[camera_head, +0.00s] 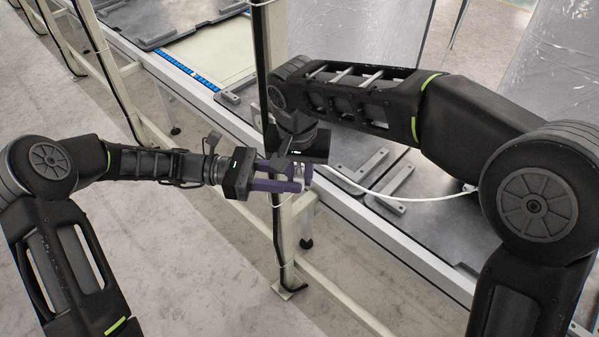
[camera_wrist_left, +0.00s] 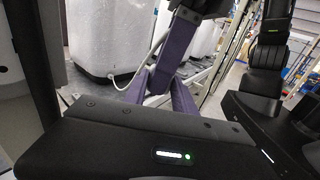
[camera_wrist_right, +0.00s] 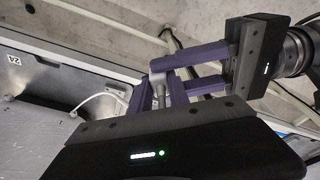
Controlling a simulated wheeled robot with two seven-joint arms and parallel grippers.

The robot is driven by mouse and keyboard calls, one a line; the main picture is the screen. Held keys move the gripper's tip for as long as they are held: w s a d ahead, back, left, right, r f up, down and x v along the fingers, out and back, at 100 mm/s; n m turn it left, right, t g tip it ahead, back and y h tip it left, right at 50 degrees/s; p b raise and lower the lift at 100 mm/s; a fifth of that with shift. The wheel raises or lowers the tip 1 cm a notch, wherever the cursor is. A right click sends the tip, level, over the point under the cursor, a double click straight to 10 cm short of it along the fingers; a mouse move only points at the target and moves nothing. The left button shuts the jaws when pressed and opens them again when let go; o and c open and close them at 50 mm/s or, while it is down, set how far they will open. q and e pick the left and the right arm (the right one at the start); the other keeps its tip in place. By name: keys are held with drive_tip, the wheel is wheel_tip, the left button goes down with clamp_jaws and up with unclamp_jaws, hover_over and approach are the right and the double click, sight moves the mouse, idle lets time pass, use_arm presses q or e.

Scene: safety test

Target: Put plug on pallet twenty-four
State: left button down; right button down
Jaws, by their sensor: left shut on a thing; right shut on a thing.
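My left gripper (camera_head: 290,181), with purple fingers, reaches in from the left over the near edge of the conveyor line. My right gripper (camera_head: 300,172) comes down from above, and its fingers meet the left ones. Both are shut on the small pale plug (camera_wrist_right: 158,92), which is mostly hidden between the fingers. A white cable (camera_head: 400,196) runs from the grippers to the right over the grey plates; it also shows in the right wrist view (camera_wrist_right: 95,99). A label reading 24 (camera_wrist_right: 13,59) is on a pale edge at the left of the right wrist view.
A pale rail (camera_head: 385,236) runs along the conveyor's near side, with frame legs below. Grey pallet plates (camera_head: 420,225) with raised bars lie beyond it. Wrapped stacks (camera_head: 355,50) stand behind. The concrete floor (camera_head: 190,260) is clear in front.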

use_arm(q)
drive_tip(key=c, duration=0.9)
unclamp_jaws()
drive_tip(key=shift+c, duration=0.2)
drive_tip(key=shift+a, duration=0.1)
drive_tip(key=w+a, duration=0.1)
drive_tip(key=a, duration=1.1)
drive_tip(key=shift+d, duration=0.1)
drive_tip(key=s+d+f+m+y, duration=0.2)
drive_tip(key=s+d+f+y, duration=0.1)
drive_tip(key=d+f, duration=0.5)
drive_tip(key=s+d+f+m+y, duration=0.2)
drive_tip(key=s+d+f+y, duration=0.3)
drive_tip(key=f, duration=0.6)
drive_tip(key=s+a+f+m+t+y, duration=0.2)
drive_tip(key=s+f+m+y, duration=0.3)
drive_tip(key=s+f+m, duration=0.6)
drive_tip(key=shift+s+a+f+y, duration=0.5)
drive_tip(key=shift+s+f, duration=0.65)
drive_tip(key=shift+f, duration=0.5)
